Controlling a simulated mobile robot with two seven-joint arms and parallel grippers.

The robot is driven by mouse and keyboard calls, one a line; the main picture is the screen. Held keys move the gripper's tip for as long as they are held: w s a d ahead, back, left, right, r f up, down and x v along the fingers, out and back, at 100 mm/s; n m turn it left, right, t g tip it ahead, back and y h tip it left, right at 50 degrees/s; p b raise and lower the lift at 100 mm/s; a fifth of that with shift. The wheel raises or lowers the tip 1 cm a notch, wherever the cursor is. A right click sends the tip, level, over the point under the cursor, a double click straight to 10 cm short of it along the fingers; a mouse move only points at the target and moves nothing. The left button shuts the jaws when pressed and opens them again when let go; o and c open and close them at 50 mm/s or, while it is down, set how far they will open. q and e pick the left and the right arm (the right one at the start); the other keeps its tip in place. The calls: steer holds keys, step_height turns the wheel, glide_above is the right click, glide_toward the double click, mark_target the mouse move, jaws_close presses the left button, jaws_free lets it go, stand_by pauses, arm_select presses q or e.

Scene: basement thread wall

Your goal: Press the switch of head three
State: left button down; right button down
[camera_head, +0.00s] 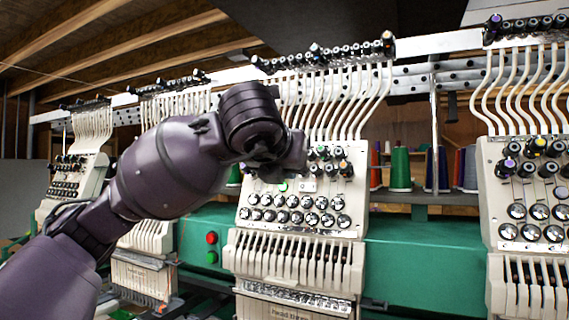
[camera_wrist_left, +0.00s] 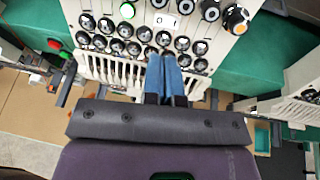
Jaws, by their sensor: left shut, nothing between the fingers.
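The middle machine head (camera_head: 300,245) is a cream panel with rows of dials; the label at its bottom edge appears to read "Head three". A small white switch plate marked 0 (camera_wrist_left: 166,20) sits on this panel among the dials, and it also shows in the head view (camera_head: 308,186). A green round button (camera_wrist_left: 127,10) is to its left. My left gripper (camera_wrist_left: 168,57) is shut and empty, its blue fingers pointing at the panel, with the tips below the switch plate in the wrist view. Whether the tips touch the panel I cannot tell. In the head view my left wrist hides the fingers.
Another head (camera_head: 530,190) stands to the right and more to the left. A red button (camera_head: 211,238) and a green one sit on the green beam (camera_head: 415,255). Thread cones (camera_head: 400,168) stand on a shelf behind. White thread tubes rise above the panel.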

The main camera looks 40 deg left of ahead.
mark_target(303, 186)
arm_select(q)
steer(key=x, duration=0.8)
steer(key=shift+w+a+f, duration=0.15)
steer(key=shift+w, duration=0.3)
arm_select(e)
steer(key=shift+w+a, duration=0.15)
steer(key=shift+w, duration=0.3)
steer(key=shift+s, duration=0.2)
